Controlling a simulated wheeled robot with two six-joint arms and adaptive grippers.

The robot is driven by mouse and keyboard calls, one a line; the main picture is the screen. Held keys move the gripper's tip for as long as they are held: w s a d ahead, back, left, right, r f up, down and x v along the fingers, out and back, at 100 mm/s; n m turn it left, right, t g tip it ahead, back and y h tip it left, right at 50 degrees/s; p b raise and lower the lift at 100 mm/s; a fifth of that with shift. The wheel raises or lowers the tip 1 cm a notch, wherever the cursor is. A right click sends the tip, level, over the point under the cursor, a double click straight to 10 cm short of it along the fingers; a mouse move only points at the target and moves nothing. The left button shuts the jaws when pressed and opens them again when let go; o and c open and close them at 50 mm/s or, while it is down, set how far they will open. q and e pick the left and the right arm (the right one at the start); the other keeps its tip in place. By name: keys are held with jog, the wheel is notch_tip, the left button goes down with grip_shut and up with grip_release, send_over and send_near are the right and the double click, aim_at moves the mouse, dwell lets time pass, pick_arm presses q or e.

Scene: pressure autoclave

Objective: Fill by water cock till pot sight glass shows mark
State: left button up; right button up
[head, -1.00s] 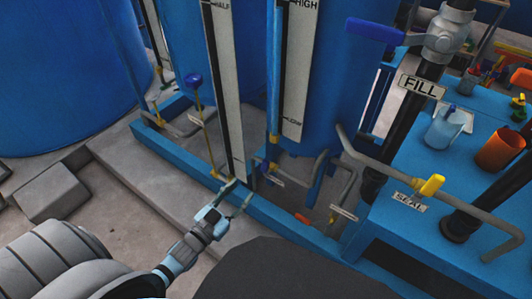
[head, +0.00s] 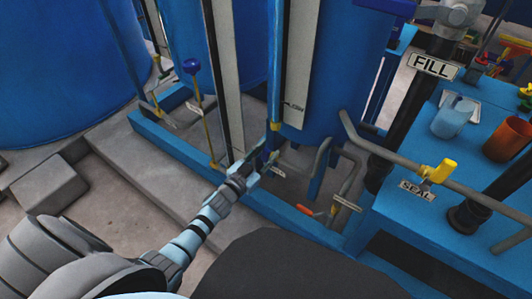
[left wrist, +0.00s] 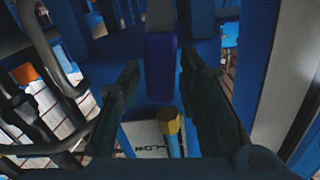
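The blue pot (head: 345,75) stands right of centre in the head view. Its sight glass (head: 283,60) is a dark strip beside a white scale (head: 303,50) whose LOW mark shows; the upper part is out of frame, and I cannot make out a water level. My left gripper (head: 262,154) is at the foot of the sight glass, by a small cock with yellow and blue parts (head: 273,142). In the left wrist view the fingers (left wrist: 165,90) are apart, with a blue lever (left wrist: 160,65) between them. I cannot tell whether they touch it. My right gripper is not seen.
A FILL sign (head: 433,66) hangs at the upper right. A yellow-handled SEAL valve (head: 437,171) and pipe run along the right bench, with a light-blue cup (head: 455,118) and an orange cup (head: 505,139). A taller blue-knobbed rod (head: 191,66) stands left of the gripper.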

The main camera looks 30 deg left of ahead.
pick_arm(q)
grip_shut()
jog(key=shift+w+a+r+n+p, duration=0.1)
jog(key=shift+a+r+n+p, duration=0.1)
jog(key=shift+a+n+p, duration=0.5)
jog(key=shift+a+n, duration=0.15)
jog(key=shift+n, duration=0.25)
jog(key=shift+f, duration=0.15)
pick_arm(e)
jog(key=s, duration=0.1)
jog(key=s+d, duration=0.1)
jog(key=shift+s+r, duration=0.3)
